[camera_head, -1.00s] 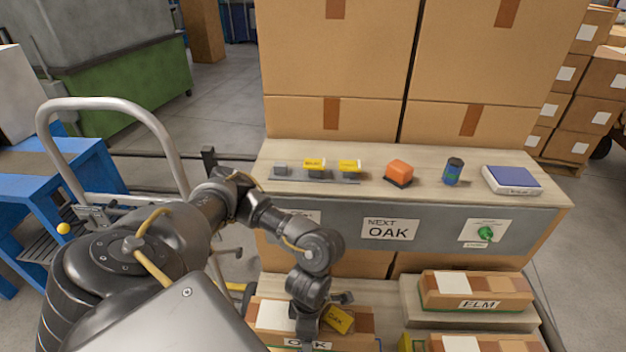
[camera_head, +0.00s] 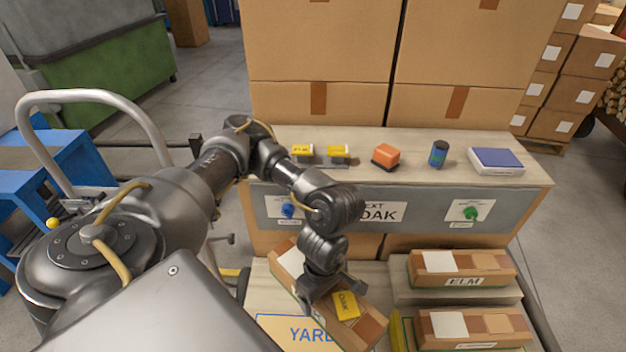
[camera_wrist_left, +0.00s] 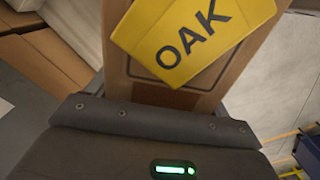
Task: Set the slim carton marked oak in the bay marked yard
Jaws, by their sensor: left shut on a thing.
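The slim brown carton (camera_head: 366,325) carries a yellow tag reading OAK (camera_head: 346,305), also seen in the wrist view (camera_wrist_left: 190,35). My left gripper (camera_head: 325,288) is shut on the carton around its middle. The carton lies at a slant in the head view, turned from upper left to lower right. It hangs over or very near the pale bay marked YARD (camera_head: 280,325), covering the end of that word. I cannot tell the gap between them. My right gripper is not in view.
To the right, a brown carton marked ELM (camera_head: 463,281) lies on a raised board, with another carton (camera_head: 470,328) in front. Behind is a shelf (camera_head: 460,190) with yellow tags, an orange block (camera_head: 387,154), a blue can (camera_head: 438,154) and a blue-topped pad (camera_head: 496,159). Tall boxes stand behind.

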